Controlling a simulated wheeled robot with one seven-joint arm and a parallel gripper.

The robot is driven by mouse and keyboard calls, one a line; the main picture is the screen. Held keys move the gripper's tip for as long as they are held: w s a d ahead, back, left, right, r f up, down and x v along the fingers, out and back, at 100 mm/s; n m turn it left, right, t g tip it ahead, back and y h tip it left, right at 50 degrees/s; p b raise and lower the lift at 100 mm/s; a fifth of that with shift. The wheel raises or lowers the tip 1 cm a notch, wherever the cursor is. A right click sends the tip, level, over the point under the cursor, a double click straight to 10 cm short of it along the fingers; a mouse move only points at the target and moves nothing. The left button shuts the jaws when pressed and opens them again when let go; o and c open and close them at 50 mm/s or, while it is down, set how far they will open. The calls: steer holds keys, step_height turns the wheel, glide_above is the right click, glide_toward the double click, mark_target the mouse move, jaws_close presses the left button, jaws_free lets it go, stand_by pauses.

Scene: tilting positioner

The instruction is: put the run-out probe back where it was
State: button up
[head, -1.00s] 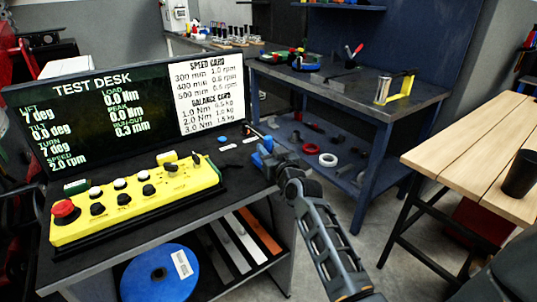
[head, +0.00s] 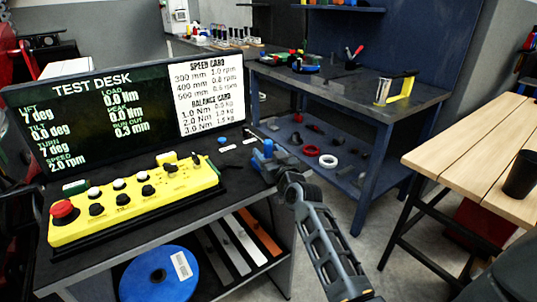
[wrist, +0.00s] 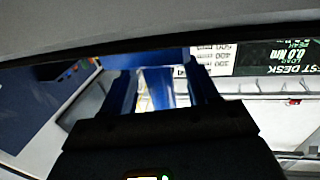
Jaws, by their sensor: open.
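My gripper (head: 262,155) is at the right end of the test desk, its blue fingers low over the desktop. In the wrist view my gripper (wrist: 161,88) is open, with one blue finger at each side. A blue upright piece with pale, blurred shapes around it shows between the fingers. I cannot tell whether this piece is the run-out probe, or whether a finger touches it. No run-out probe can be made out clearly in the head view; my gripper and forearm cover that corner. The desk screen (head: 125,105) reads a run-out of 0.3 mm.
A yellow control box (head: 135,207) with knobs and a red button stands on the desk, left of my gripper. Small white labels lie near the screen's right end. A blue workbench (head: 350,92) stands behind, and a wooden table (head: 470,155) at right. Floor shows between them.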

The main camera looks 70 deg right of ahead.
steer(key=shift+r, duration=0.1)
steer(key=b+v, duration=0.1)
steer(key=v, duration=1.1)
steer(key=shift+a, duration=0.1)
steer(key=s+a+f+n+t+y, duration=0.1)
steer(key=s+a+f+n+y, duration=0.15)
steer(key=a, duration=0.75)
steer(key=s+a+f+n+t+y, duration=0.1)
steer(key=s+a+y, duration=0.25)
steer(key=a, duration=0.65)
steer(key=s+a+r+n+y, duration=0.2)
steer(key=s+a+y, duration=0.1)
steer(key=s+a, duration=0.3)
steer(key=s+a+r+n+y, duration=0.3)
steer(key=s+a, duration=0.4)
steer(key=a, duration=0.1)
steer(key=shift+s+a+r, duration=0.2)
steer(key=shift+s+a, duration=0.05)
steer(key=shift+s, duration=0.1)
